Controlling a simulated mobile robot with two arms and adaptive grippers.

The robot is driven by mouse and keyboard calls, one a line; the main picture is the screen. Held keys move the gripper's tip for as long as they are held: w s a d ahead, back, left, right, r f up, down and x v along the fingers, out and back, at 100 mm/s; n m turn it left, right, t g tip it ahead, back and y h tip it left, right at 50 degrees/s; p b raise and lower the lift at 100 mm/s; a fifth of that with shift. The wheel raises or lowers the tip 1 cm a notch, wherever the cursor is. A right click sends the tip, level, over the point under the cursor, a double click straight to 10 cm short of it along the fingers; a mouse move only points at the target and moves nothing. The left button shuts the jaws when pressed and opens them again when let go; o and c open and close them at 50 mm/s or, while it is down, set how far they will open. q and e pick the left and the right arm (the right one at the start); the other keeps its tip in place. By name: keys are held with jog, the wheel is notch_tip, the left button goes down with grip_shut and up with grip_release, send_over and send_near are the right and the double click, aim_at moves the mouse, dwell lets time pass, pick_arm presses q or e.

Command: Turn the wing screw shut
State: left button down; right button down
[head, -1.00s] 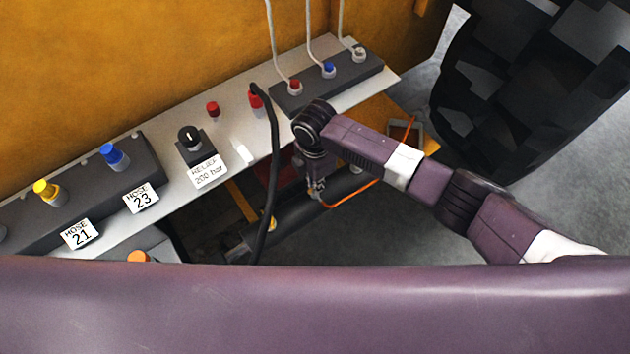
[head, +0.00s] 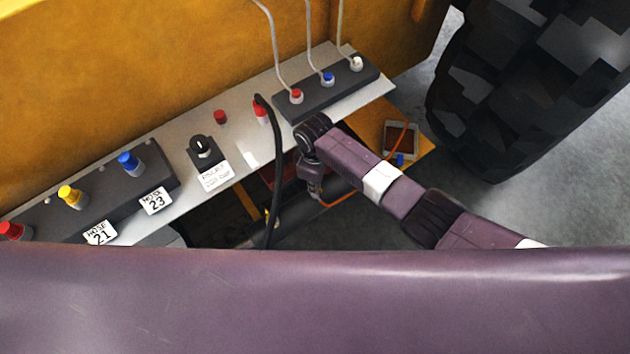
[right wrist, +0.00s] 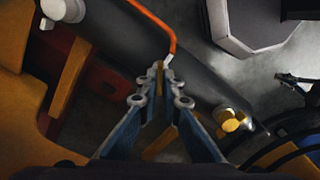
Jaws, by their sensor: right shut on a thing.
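My right gripper (head: 313,192) is low below the grey panel, over a dark cylinder, with its fingers mostly hidden in the head view. In the right wrist view, its fingertips (right wrist: 160,88) are closed together on a thin brass-coloured piece that looks like the wing screw (right wrist: 158,70). Most of the screw is hidden between the fingers, and how far it is turned cannot be told. An orange hose (right wrist: 153,20) ends in a pale tip right beside it. The dark cylinder (right wrist: 203,82) runs behind the fingers. My left gripper is not in view.
A grey panel (head: 235,115) with coloured caps lies above the gripper. A black hose (head: 275,160) hangs left of it. A yellow fitting (right wrist: 230,122) sits right of the fingers in the wrist view. A tray (head: 401,139) and large tyre (head: 530,90) are to the right.

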jog(key=m+p, duration=0.1)
jog(key=m, duration=0.2)
jog(key=shift+r, duration=0.1)
jog(key=shift+m+p, duration=0.6)
jog(key=shift+m, duration=0.8)
jog(key=c, duration=2.1)
grip_release()
notch_tip(320, 180, up, 12)
jog(key=shift+f, duration=0.1)
